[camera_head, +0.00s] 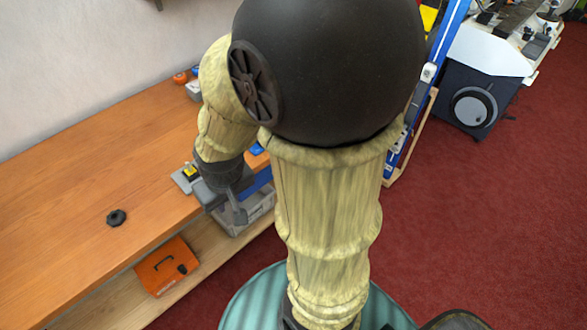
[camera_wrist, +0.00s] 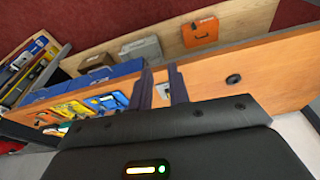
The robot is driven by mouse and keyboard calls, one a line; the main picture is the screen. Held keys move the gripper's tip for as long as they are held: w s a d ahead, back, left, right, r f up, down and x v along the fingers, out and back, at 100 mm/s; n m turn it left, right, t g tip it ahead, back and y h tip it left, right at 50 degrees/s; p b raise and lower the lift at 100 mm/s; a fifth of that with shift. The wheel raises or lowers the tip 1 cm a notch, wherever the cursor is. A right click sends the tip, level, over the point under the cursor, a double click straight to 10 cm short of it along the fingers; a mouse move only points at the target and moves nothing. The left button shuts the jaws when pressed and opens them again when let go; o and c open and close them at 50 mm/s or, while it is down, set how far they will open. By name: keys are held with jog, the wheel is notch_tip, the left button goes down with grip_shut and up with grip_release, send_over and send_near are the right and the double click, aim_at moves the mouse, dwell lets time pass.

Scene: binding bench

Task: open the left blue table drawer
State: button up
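Blue drawer fronts (camera_wrist: 85,85) run along the table's edge in the wrist view, left of my fingers. A small part of the blue front (camera_head: 257,182) shows in the head view beside my wrist; my arm hides the rest. In the head view my gripper (camera_head: 238,208) points down just off the table's front edge, close to the blue front. I cannot tell whether it touches.
On the shelf below are an orange box (camera_head: 167,267) and a grey bin (camera_head: 245,218). A dark cabinet (camera_head: 470,95) stands at the upper right. The red floor (camera_head: 470,220) is open at the right.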

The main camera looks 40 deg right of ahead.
jog(key=shift+f, duration=0.1)
jog(key=w+d+f+m+t+h+b, duration=0.1)
jog(key=w+d+f+b, duration=0.25)
jog(key=f, duration=0.35)
jog(key=w+d+f+t+h+b, duration=0.1)
jog(key=w+d+f+t+b, duration=0.2)
jog(key=f, duration=0.5)
jog(key=w+d+f+m+h+b, duration=0.1)
jog(key=w+d+f+h+b, duration=0.15)
jog(key=w+f+b, duration=0.35)
jog(key=s+d+f+n+t+h+b, duration=0.2)
jog(key=d+f+n+t+h+b, duration=0.2)
jog(key=f, duration=0.4)
jog(key=s+d+f+n+t+h+b, duration=0.3)
jog(key=d+f+n+b, duration=0.3)
jog(key=d+f+b, duration=0.2)
jog(key=shift+d+t+h+b, duration=0.55)
jog(key=shift+d+t+h, duration=0.05)
jog(key=shift+d+h, duration=0.1)
jog(key=shift+w+d, duration=0.1)
jog(key=shift+w, duration=0.05)
